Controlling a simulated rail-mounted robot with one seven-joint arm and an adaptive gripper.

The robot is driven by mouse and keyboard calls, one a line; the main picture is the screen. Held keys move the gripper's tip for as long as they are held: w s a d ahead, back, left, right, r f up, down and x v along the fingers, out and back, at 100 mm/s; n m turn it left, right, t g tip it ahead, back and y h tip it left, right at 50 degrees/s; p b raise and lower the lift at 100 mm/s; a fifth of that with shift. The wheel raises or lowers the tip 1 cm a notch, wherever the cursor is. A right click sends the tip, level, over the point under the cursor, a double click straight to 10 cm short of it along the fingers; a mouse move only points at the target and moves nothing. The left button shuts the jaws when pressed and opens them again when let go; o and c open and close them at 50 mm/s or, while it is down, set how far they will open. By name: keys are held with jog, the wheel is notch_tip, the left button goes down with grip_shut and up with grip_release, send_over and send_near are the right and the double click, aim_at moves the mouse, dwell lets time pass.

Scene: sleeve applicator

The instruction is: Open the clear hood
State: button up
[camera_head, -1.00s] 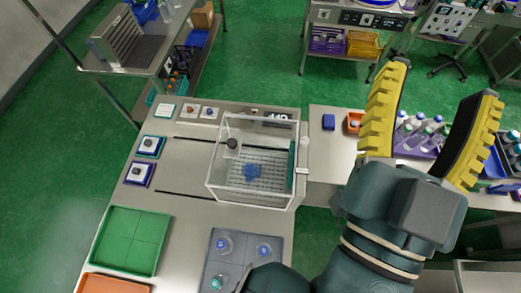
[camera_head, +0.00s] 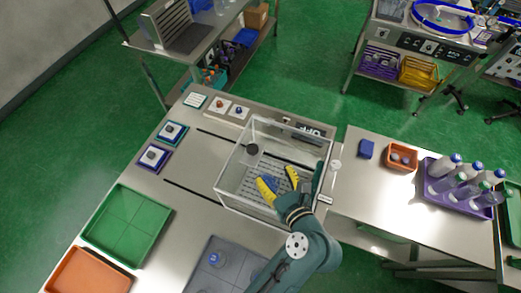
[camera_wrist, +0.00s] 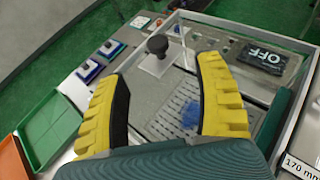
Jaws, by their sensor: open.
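The clear hood (camera_head: 245,206) is a see-through box with pale edges on the metal bench. A black round knob (camera_head: 252,149) sits toward its far left part; in the wrist view the knob (camera_wrist: 158,46) stands on a clear plate, ahead of my fingers. My gripper (camera_head: 277,177) is open, its yellow-padded fingers apart over the hood's front right part in the head view. In the wrist view my gripper (camera_wrist: 160,68) has nothing between its fingers. A blue patch (camera_wrist: 189,115) lies on the slotted plate below, partly hidden in the head view.
A green tray (camera_head: 127,225) and an orange tray (camera_head: 88,272) lie at left, a grey tray (camera_head: 215,262) in front.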

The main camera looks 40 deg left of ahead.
aim_at(254, 151)
jog(key=shift+s+f, duration=0.25)
jog(key=shift+f, duration=0.25)
jog(key=shift+s+f, duration=0.25)
jog(key=shift+f, duration=0.25)
jog(key=shift+a, duration=0.3)
jog(key=x, duration=1.5)
jog(key=shift+w+a+f, duration=0.15)
jog(key=shift+a, duration=0.15)
jog(key=c, duration=1.2)
